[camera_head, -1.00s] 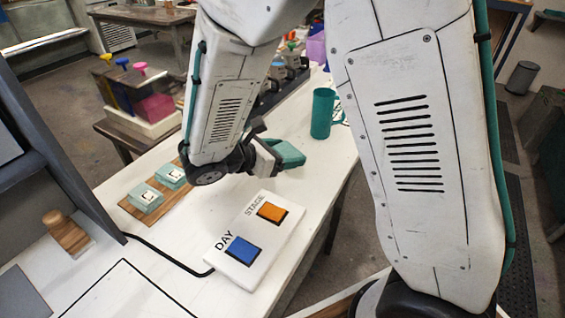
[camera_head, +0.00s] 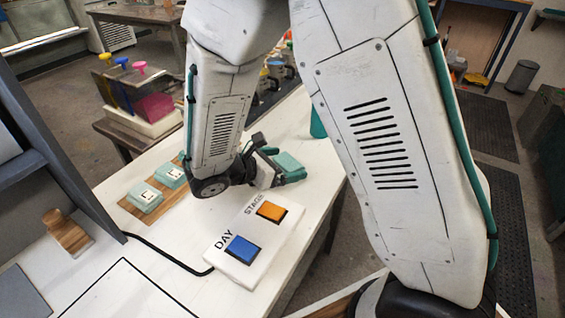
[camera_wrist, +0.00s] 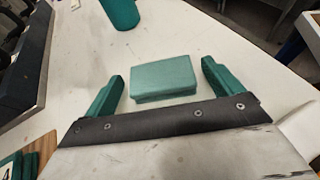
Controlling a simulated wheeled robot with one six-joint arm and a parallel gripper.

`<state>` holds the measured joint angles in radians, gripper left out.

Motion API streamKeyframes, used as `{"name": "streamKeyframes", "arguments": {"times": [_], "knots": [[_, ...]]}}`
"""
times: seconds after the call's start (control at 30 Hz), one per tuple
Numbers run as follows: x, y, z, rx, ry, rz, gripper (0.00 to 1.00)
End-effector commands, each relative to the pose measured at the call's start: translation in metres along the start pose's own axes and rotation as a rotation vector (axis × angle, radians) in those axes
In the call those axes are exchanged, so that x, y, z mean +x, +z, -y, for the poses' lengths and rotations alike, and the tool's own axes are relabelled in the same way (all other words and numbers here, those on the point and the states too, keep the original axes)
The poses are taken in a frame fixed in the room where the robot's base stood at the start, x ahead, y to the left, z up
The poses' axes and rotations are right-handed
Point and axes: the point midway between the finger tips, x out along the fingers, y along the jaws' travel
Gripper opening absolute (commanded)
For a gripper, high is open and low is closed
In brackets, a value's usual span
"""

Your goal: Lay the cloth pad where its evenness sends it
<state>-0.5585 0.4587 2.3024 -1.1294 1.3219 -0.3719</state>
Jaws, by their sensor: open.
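A plain pale teal pad (camera_wrist: 163,77) lies flat on the white table in the wrist view. My gripper (camera_wrist: 163,72) is open, with one dark green finger on each side of the pad and a visible gap at both. Whether the fingers are down at the pad's height I cannot tell. In the head view my gripper (camera_head: 276,168) is low over the table, and the arm hides part of the area. Two teal pads with white labels (camera_head: 145,197) (camera_head: 170,175) sit on a wooden board (camera_head: 134,210) to the left.
A white panel (camera_head: 222,262) marked DAY and STAGE carries a blue button (camera_head: 242,250) and an orange button (camera_head: 271,211), in front of my gripper. A green cylinder (camera_wrist: 121,12) stands beyond the pad. A wooden block (camera_head: 68,233) and a black-outlined area (camera_head: 125,290) are at the left.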

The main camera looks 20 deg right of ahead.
Motion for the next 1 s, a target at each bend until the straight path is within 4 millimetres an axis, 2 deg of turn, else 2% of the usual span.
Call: {"name": "streamKeyframes", "arguments": {"times": [0.13,0.27,0.5,0.7,0.83,1.0], "knots": [[-0.002,0.004,0.0,0.001,0.0,0.0,0.92],[-0.02,0.003,-0.001,0.0,0.004,-0.001,0.92],[-0.072,0.003,-0.001,0.001,0.005,-0.001,0.92],[-0.106,0.003,-0.001,0.0,0.003,-0.001,0.92],[-0.118,0.003,0.0,0.0,0.001,0.0,0.92],[-0.122,0.003,0.0,0.001,0.0,0.0,0.92]]}}
